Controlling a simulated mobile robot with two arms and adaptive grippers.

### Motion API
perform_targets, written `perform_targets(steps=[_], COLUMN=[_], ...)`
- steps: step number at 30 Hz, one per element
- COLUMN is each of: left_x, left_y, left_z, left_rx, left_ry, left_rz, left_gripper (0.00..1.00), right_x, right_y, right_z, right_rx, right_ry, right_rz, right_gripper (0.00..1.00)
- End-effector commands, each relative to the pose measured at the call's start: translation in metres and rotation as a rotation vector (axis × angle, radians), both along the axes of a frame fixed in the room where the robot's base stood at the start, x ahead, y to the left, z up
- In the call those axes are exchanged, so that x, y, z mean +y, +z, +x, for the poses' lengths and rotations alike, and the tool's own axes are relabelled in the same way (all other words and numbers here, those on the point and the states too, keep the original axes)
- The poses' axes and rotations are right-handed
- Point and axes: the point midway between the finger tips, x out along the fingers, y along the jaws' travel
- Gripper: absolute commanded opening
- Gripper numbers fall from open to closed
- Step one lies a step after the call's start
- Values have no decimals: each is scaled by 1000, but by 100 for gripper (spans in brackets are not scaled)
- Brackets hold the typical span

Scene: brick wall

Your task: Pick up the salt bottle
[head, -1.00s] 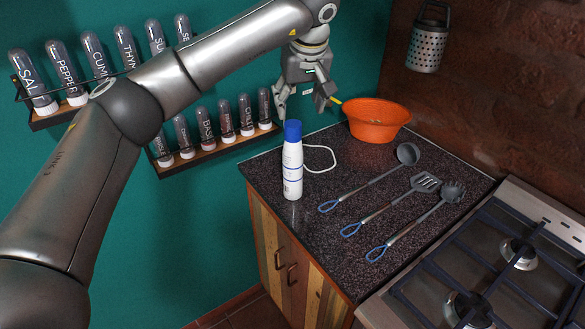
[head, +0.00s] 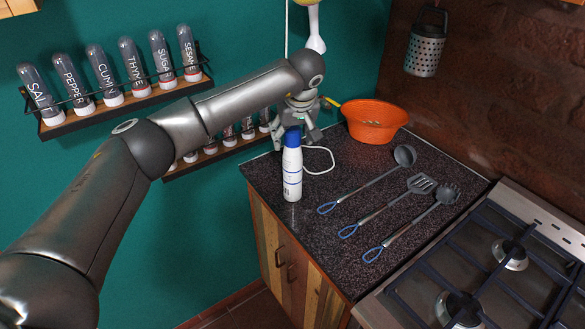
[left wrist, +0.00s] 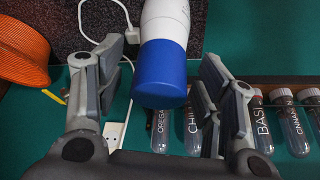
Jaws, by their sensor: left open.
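A white bottle with a blue cap (head: 292,175) stands upright at the left part of the dark countertop; I cannot read its label. In the left wrist view its blue cap (left wrist: 160,78) points toward the palm, between the spread fingers. My left gripper (head: 296,132) is open at the bottle's top and holds nothing. In the left wrist view the open fingers (left wrist: 165,85) lie either side of the cap, with gaps. A clear tube lettered SALT (head: 38,90) stands at the left end of the upper wall rack. My right gripper is not in view.
An orange bowl (head: 375,122) sits at the back of the countertop (head: 335,255). A ladle (head: 404,156), slotted turner (head: 422,184) and spaghetti server (head: 447,194) lie right of the bottle. A white cord (head: 328,160) runs behind it. A gas stove (head: 500,270) is at right.

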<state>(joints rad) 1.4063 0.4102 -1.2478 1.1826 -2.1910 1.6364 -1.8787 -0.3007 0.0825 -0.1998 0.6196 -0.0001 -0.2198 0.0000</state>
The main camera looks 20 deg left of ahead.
Motion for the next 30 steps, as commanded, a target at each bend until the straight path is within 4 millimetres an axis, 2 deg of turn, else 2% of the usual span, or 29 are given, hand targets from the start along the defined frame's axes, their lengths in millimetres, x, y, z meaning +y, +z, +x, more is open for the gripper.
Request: perform_targets(steps=[4, 5, 19, 30], left_x=[0, 0, 0, 0], left_y=[0, 0, 0, 2], left_z=[0, 0, 0, 0], left_rx=[-1, -1, -1, -2], left_ry=[0, 0, 0, -1], left_rz=[-1, -1, -1, -1], left_gripper=[63, 60, 0, 0], right_x=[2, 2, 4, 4], right_y=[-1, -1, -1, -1], right_z=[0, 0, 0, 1], right_rx=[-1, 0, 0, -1], right_ry=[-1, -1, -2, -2], right_rz=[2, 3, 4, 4], right_gripper=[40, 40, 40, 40])
